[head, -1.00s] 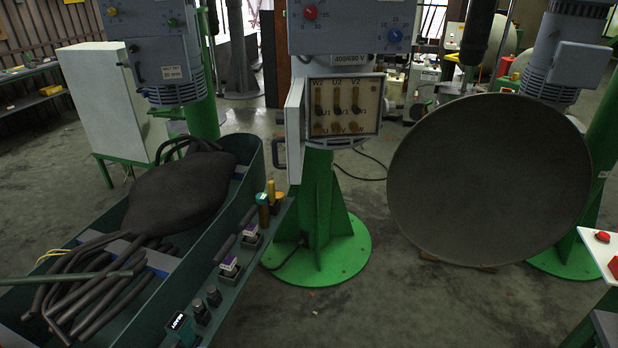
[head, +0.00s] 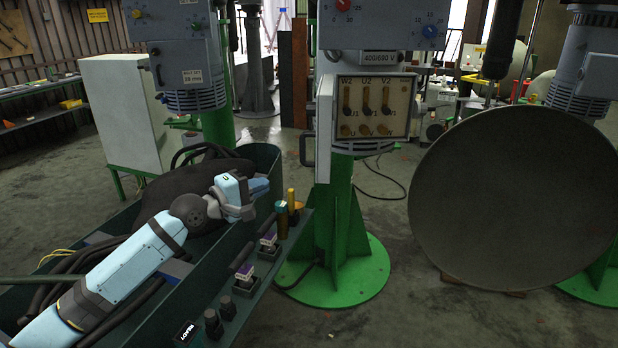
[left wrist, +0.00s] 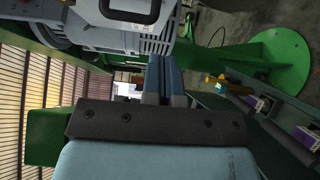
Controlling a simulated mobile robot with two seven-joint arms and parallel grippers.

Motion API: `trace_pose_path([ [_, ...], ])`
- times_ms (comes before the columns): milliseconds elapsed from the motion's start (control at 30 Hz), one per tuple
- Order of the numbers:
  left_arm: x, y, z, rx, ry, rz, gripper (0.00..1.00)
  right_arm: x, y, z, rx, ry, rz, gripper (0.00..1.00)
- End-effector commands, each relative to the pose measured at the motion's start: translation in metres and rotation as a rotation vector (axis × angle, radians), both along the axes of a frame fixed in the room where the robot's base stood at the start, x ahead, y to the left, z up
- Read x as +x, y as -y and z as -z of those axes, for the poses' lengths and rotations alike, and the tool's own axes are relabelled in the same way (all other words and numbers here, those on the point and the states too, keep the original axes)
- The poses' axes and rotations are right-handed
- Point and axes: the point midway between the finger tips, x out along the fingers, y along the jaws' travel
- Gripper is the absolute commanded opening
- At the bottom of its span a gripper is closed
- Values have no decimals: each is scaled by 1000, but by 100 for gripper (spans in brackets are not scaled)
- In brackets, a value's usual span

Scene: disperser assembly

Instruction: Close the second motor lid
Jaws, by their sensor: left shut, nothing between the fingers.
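The second motor (head: 382,35) stands mid-view on a green column. Its terminal box (head: 372,105) is open and shows brass terminals marked W2, U2, V2. My right gripper is out of view.
A dark green trough (head: 262,160) with black hoses lies under my left arm. The first motor (head: 188,60) stands left, a large grey dish (head: 520,200) right.

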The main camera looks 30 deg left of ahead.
Motion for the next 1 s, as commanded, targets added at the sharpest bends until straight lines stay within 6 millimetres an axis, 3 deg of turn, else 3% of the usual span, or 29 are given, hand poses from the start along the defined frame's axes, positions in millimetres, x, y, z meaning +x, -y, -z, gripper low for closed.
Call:
trace_pose_path([
  [433, 79, 23, -2, 1, 1, 0, 0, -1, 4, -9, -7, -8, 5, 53],
  [700, 92, 54, -1, 0, -1, 1, 0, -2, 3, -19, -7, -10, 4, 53],
  [1000, 94, 58, 1, 3, -1, 0, 0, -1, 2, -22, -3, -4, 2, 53],
])
